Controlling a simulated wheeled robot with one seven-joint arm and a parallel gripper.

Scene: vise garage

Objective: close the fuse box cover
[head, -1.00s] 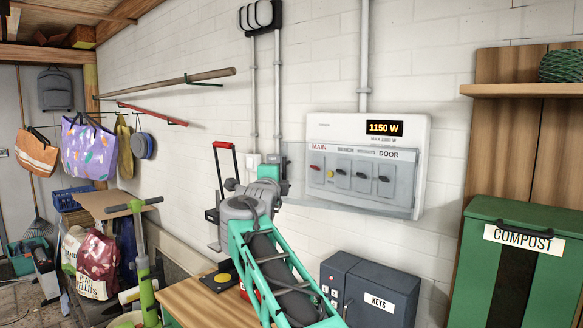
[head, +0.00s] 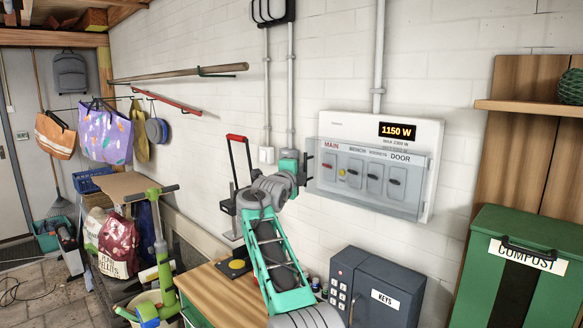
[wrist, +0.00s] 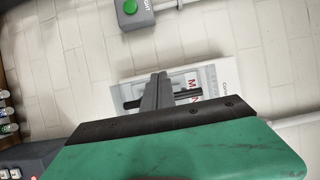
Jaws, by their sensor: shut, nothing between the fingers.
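The fuse box (head: 352,127) is a white wall panel with a display reading 1150 W and a row of switches, the left one red. Its clear cover (head: 400,208) lies across the switch row in the head view; its left and lower edges stand slightly out, and I cannot tell whether it is fully flush. My gripper (head: 308,166) is at the cover's left edge, with its fingers shut and empty; contact is unclear. In the wrist view the shut fingers (wrist: 160,78) point at the box (wrist: 228,73), partly hiding it.
A grey key cabinet (head: 375,290) stands below the fuse box. A green compost bin (head: 535,225) is at the right. A wooden bench (head: 228,296) lies below my arm. A grey box with a green button (wrist: 131,8) shows in the wrist view.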

